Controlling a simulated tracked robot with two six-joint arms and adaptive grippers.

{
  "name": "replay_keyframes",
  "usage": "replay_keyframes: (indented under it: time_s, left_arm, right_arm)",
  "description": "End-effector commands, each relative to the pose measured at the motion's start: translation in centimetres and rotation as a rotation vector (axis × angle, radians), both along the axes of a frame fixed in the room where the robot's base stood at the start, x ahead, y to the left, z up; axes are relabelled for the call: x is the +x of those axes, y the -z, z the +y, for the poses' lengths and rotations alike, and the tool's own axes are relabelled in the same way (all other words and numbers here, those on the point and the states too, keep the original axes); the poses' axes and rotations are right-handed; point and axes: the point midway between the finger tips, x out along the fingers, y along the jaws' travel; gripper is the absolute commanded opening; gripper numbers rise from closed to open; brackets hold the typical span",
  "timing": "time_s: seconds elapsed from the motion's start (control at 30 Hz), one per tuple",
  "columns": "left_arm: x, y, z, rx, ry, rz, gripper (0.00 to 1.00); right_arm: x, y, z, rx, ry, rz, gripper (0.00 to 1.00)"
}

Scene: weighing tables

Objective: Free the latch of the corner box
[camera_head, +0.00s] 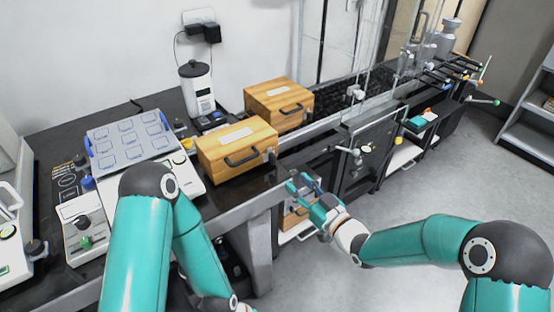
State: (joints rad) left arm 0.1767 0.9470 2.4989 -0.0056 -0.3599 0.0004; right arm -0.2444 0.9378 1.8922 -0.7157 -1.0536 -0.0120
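The wooden corner box (238,150) sits near the front right corner of the dark table, its lid down. It has a black handle on its front and a small dark latch (271,155) at its right end. I cannot tell the latch's position at this size. My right gripper (299,184) is in front of the table edge, to the lower right of the box and apart from it. Its teal fingers look spread, with nothing between them.
A second wooden box (280,104) stands behind the first. A white canister (197,88) stands at the back. A tray with blue-marked squares (130,138) and a knobbed device (80,224) are on the left. A glass-fronted bench runs off to the right. The floor at right is clear.

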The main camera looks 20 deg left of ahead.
Motion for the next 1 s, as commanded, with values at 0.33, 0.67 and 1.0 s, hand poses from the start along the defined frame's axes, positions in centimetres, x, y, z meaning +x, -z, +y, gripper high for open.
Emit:
replay_keyframes:
  time_s: [0.33, 0.67, 1.0]
  left_arm:
    - [0.0, -1.2, 0.0, 0.0, 0.0, -0.001, 0.0]
    - [0.0, -1.5, 0.0, 0.0, 0.0, -0.001, 0.0]
    - [0.0, -1.5, 0.0, 0.0, 0.0, -0.001, 0.0]
  right_arm:
    - [4.4, -0.1, 5.9, 0.0, -0.002, 0.0, 0.4]
    - [6.3, 0.0, 8.3, 0.0, -0.002, 0.001, 0.4]
    - [6.5, 0.0, 8.5, 0.0, -0.002, 0.002, 0.4]
